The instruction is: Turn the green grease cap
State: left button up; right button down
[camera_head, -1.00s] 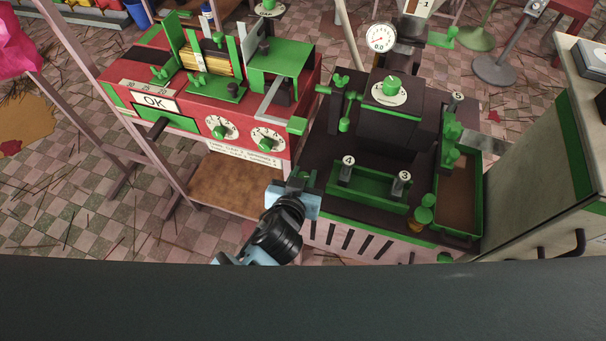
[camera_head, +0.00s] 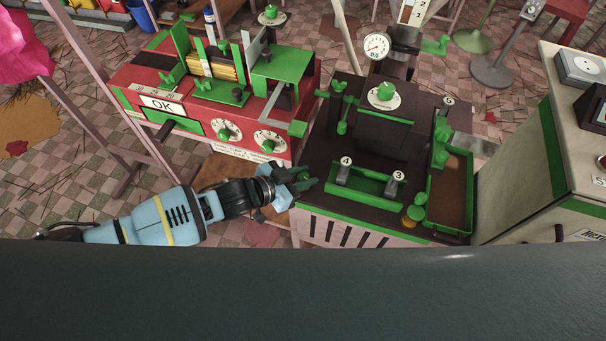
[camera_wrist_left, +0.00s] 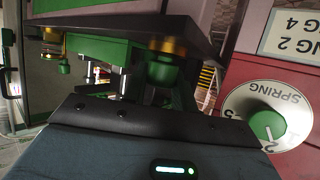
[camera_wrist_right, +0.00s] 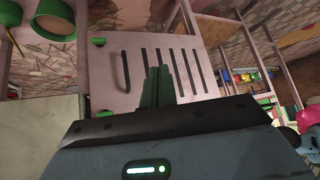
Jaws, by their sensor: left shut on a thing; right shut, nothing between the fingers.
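A green grease cap (camera_wrist_left: 162,72) with a brass ring at its base shows in the left wrist view, at the edge of the extruder's dark top. My left gripper (camera_head: 303,181) is shut on it at the extruder's left front corner; in the head view the gripper hides most of the cap. A second green cap on a brass base (camera_head: 412,216) stands at the front right of the top. My right gripper (camera_wrist_right: 157,86) is shut and empty in front of the slotted front panel, and is not visible in the head view.
The red machine (camera_head: 285,150) with numbered dials stands close on the left; its spring dial (camera_wrist_left: 268,125) is beside my left gripper. A green-rimmed tray (camera_head: 470,190) lies on the extruder's right side. A pale cabinet (camera_head: 530,170) stands further right.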

pick_arm(q)
jog(key=shift+w+f+m+g+h+b, duration=0.1)
jog(key=shift+m+g+h+b, duration=0.5)
jog(key=shift+m+g+b, duration=0.4)
jog(key=shift+m+g+h+b, duration=0.3)
jog(key=shift+m+g+b, duration=0.15)
jog(key=shift+m+g, duration=0.5)
jog(key=shift+m+g+b, duration=0.55)
jog(key=shift+m+g, duration=0.3)
jog(key=shift+g, duration=0.2)
jog(key=shift+m+g+h, duration=0.3)
jog(key=shift+m+g, duration=0.3)
jog(key=shift+g, duration=0.1)
pick_arm(e)
notch_tip(320, 180, down, 5)
jog(key=s+g, duration=0.1)
jog(key=s, duration=0.1)
jog(key=shift+s+a+f, duration=0.2)
jog(key=shift+s+a, duration=0.1)
jog(key=shift+s, duration=0.05)
pick_arm(q)
jog(key=shift+m+g+b, duration=0.3)
jog(key=shift+g+b, duration=0.1)
jog(key=shift+d, duration=0.1)
jog(key=o, duration=1)
